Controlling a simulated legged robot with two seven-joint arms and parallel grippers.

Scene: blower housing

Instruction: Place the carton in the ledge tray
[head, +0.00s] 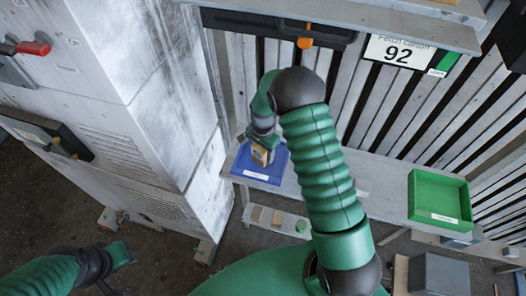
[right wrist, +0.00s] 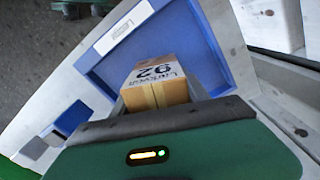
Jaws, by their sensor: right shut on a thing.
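The carton (head: 260,155) is a small brown box. In the right wrist view the carton (right wrist: 157,84) shows a white label printed with 92. My right gripper (head: 262,143) is shut on it, over the blue tray (head: 249,179) on the ledge. In the right wrist view the carton is within the outline of the blue tray (right wrist: 195,35). Whether it touches the tray floor is hidden by my gripper. My left gripper (head: 120,255) is low at the left, far from the carton; its fingers are too unclear to read.
A green tray (head: 440,199) stands farther right on the same ledge (head: 385,195). A tall grey cabinet (head: 150,90) rises close to the left of the blue tray. A sign reading Fetch carton 92 (head: 399,51) hangs above. Small blocks lie on a lower shelf (head: 262,221).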

